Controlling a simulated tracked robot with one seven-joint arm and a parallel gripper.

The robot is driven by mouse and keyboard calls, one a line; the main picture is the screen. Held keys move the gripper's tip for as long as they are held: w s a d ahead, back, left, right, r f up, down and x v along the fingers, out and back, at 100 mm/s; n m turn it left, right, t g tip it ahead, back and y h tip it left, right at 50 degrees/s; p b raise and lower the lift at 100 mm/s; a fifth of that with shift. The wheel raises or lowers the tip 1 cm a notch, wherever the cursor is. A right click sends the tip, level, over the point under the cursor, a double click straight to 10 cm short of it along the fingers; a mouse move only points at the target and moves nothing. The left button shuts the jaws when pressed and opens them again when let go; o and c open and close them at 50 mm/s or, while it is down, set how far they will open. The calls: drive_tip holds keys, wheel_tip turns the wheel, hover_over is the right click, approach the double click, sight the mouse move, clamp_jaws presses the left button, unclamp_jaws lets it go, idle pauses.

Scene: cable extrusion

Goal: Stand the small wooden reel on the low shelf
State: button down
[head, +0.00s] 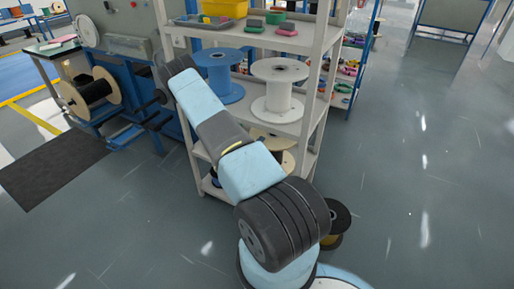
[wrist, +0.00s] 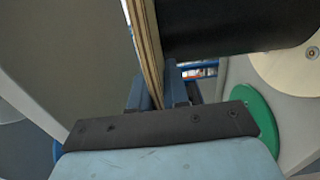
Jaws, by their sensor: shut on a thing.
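In the wrist view my gripper (wrist: 159,86) is shut on the thin wooden flange (wrist: 149,40) of a reel, seen edge-on between the two dark blue fingers. A black wound drum (wrist: 230,25) reaches right from that flange. I take this to be the small wooden reel; its lower part and contact with any board are out of sight. In the head view my arm reaches up and left in front of the pale shelf rack (head: 322,60). My fingers and the held reel cannot be made out there. The rack's low boards are partly hidden behind my arm.
A white reel (head: 279,88) and a blue reel (head: 222,72) stand on the middle board. A black-wound reel (head: 90,92) is at the machine on the left. Another dark reel (head: 337,222) is on the floor beside my base. The floor at right is clear.

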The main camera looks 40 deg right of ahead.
drive_tip(key=shift+x, duration=1.25)
drive_tip(key=shift+f, duration=1.05)
drive_tip(key=shift+s+f, duration=0.1)
drive_tip(key=shift+f, duration=0.25)
drive_tip(key=c, duration=1)
unclamp_jaws()
drive_tip(key=shift+c, duration=0.2)
drive_tip(key=shift+a, duration=0.15)
drive_tip(key=v, duration=1.3)
drive_tip(key=shift+a, duration=0.25)
drive_tip(key=shift+s, duration=0.1)
